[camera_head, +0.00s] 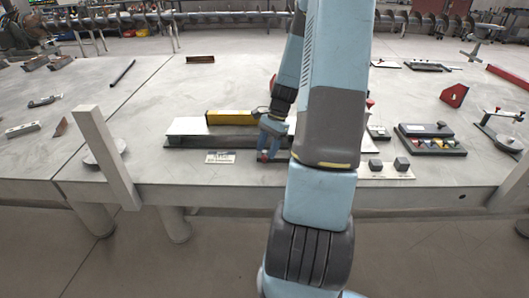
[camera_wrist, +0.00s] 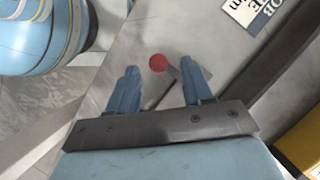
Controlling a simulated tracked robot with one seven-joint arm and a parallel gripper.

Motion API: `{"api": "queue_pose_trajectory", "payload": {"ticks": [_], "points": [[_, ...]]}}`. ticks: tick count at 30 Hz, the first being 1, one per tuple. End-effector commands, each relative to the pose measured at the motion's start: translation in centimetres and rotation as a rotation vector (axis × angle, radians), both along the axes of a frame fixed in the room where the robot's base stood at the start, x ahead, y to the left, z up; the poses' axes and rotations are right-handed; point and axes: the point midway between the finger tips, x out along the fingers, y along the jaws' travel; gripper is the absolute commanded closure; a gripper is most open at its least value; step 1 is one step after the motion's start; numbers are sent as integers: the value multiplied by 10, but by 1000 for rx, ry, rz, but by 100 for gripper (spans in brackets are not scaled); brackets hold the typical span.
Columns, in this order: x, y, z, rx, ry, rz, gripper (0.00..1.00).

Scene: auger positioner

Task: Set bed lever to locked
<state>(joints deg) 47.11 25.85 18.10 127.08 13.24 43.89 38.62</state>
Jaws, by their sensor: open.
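The bed lever shows in the wrist view as a round red knob (camera_wrist: 158,62) with a short grey arm running toward the right finger. My gripper (camera_wrist: 160,70) is open, with one blue finger on each side of the knob. The knob appears between or just past the fingertips; I cannot tell whether either finger touches it.
A white label plate (camera_head: 220,157) lies left of my gripper; a yellow block (camera_head: 230,117) sits on the fixture behind. A control box (camera_head: 430,138) with coloured knobs and small grey blocks (camera_head: 402,164) stand to the right. A slanted grey post (camera_head: 105,155) stands at the left front edge.

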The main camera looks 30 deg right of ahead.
Motion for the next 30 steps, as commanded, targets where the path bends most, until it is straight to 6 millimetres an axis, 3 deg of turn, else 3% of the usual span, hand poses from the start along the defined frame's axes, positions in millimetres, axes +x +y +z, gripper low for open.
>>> {"api": "queue_pose_trajectory", "payload": {"ticks": [6, 15, 30], "points": [[-1, 6, -14, 0, 0, 1, 50], [-1, 6, -15, -1, -1, 1, 50], [0, 7, -15, -1, -2, 1, 97]]}}
